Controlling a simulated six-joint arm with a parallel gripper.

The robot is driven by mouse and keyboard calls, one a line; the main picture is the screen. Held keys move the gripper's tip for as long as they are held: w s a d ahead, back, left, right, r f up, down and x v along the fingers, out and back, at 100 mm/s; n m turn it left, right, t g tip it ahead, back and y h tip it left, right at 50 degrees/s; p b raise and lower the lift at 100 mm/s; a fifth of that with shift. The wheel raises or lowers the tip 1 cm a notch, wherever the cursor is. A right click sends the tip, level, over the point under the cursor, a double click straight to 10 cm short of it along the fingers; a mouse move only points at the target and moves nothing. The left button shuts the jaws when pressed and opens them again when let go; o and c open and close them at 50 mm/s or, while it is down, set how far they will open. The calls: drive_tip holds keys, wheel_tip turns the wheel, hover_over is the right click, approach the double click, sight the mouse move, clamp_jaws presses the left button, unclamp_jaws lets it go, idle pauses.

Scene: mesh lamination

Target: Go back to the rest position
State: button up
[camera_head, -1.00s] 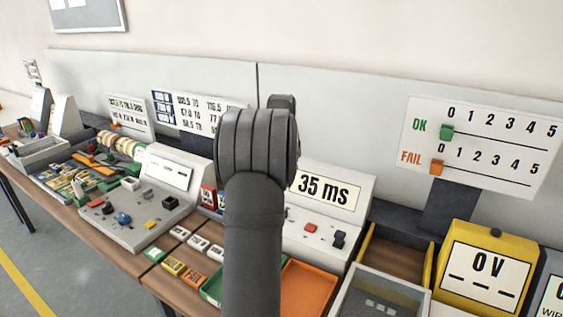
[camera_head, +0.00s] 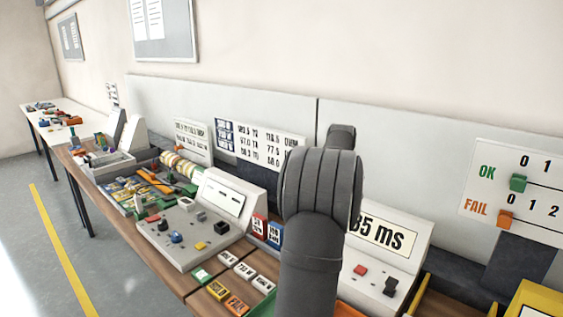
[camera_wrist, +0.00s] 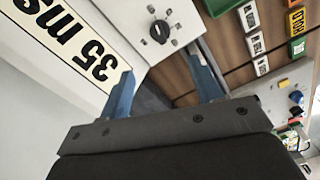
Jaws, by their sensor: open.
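My gripper (camera_wrist: 163,88) shows in the wrist view with its two blue fingers spread wide apart and nothing between them. Past the fingertips are the white 35 ms timer box (camera_wrist: 105,35) with its black knob and the brown wooden bench top (camera_wrist: 228,45). In the head view my dark grey arm stands upright in front of the bench and hides part of the timer box (camera_head: 385,240). The gripper itself cannot be made out in the head view.
A grey control console (camera_head: 190,230) stands left of the arm, with small labelled blocks (camera_head: 228,275) in front of it. An OK/FAIL slider board (camera_head: 520,195) stands at the right. A low grey panel (camera_head: 230,105) runs behind the bench. Open floor (camera_head: 60,215) lies at the left.

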wheel_tip(320, 180, down, 15)
drive_tip(key=shift+r, duration=0.1)
idle(0.3)
drive_tip(key=shift+r, duration=0.1)
wheel_tip(320, 180, up, 17)
wheel_tip(320, 180, down, 17)
drive_tip(key=shift+f, duration=0.15)
drive_tip(key=m, duration=1.3)
drive_tip(key=shift+m, duration=2.3)
